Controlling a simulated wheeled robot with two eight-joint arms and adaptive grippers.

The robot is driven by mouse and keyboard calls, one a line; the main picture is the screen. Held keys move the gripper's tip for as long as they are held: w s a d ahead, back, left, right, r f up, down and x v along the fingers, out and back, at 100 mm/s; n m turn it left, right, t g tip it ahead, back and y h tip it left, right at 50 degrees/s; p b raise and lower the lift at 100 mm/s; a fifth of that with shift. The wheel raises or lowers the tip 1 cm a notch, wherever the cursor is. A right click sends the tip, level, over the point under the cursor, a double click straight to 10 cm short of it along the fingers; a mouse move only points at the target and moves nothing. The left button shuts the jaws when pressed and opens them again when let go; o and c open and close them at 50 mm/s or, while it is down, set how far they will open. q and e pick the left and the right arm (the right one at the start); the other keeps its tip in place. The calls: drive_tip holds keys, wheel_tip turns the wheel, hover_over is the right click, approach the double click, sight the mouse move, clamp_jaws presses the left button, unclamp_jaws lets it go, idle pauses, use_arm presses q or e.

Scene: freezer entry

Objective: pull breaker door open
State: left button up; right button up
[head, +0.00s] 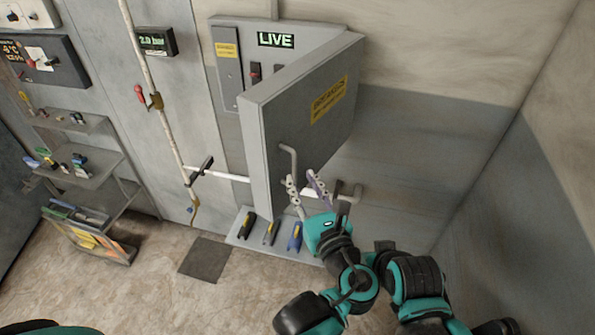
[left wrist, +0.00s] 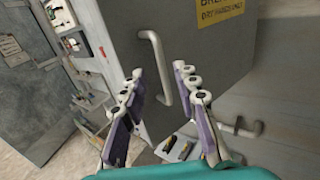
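The grey breaker door (head: 290,125) stands swung out from its wall panel (head: 237,65), with the panel's left part exposed. Its bent metal handle (head: 291,160) is on the door's front face, and a yellow label (head: 329,100) is above it. My left gripper (head: 302,183) is at the handle's lower end with its fingers apart. In the left wrist view, the handle (left wrist: 158,60) shows between the two open fingertips (left wrist: 158,73). I cannot tell whether the fingers touch it. My right gripper is not in view.
A lit "LIVE" sign (head: 275,40) is at the panel's top. A white horizontal pipe (head: 225,175) runs behind the door. A small tray (head: 245,235) with several tools lies below. Shelves (head: 80,165) stand at left. The wall at right is bare.

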use_arm(q)
drive_tip(key=shift+s+d, duration=0.15)
drive_tip(key=shift+s, duration=0.3)
